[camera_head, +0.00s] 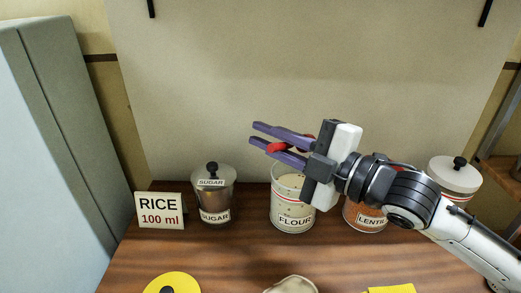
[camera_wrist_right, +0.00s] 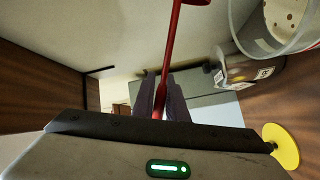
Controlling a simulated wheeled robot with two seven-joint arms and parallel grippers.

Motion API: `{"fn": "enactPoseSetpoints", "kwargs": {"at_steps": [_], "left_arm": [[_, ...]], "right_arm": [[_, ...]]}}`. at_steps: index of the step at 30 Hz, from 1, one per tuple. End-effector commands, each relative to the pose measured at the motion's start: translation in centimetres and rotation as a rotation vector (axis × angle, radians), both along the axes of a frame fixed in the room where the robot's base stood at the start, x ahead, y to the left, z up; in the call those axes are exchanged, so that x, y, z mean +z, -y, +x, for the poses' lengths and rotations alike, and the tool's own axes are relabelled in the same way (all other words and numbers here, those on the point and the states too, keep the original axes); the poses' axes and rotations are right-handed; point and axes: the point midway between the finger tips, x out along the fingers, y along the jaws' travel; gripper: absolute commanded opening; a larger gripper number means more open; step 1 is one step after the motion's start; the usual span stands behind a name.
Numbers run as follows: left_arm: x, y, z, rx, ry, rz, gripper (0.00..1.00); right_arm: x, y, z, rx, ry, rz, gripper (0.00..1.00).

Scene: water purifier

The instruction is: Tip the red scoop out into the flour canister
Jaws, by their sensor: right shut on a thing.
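The flour canister (camera_head: 291,213) stands open on the wooden counter, a clear jar with a FLOUR label and pale contents. It appears to be the speckled clear jar (camera_wrist_right: 284,25) at the top right of the wrist view. My right gripper (camera_head: 261,134) is above and slightly left of it, its purple fingers pointing left. It is shut on the red scoop (camera_head: 279,147), whose long thin red handle (camera_wrist_right: 170,55) runs up from between the fingers in the wrist view. The scoop's far end is cut off there, so its contents cannot be told. My left gripper is not in view.
A lentil canister (camera_head: 366,216) and a white-lidded canister (camera_head: 455,177) are right.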

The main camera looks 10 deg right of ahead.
Motion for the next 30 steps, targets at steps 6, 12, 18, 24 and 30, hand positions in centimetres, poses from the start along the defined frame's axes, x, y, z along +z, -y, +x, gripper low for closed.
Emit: {"fn": "enactPoseSetpoints", "kwargs": {"at_steps": [6,12,18,24,30], "left_arm": [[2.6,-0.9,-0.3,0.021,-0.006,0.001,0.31],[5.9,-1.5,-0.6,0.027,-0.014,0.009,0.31],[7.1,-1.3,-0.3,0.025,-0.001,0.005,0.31],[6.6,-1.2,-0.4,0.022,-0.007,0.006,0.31],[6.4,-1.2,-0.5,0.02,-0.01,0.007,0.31]], "right_arm": [[4.8,1.7,1.4,-0.002,-0.202,0.243,0.0],[6.8,4.5,3.7,-0.006,-0.415,0.491,0.0],[7.9,6.8,5.7,-0.003,-0.607,0.724,0.0],[8.8,8.2,7.0,-0.001,-0.732,0.871,0.0],[9.3,8.7,7.3,0.001,-0.775,0.92,0.0]]}}
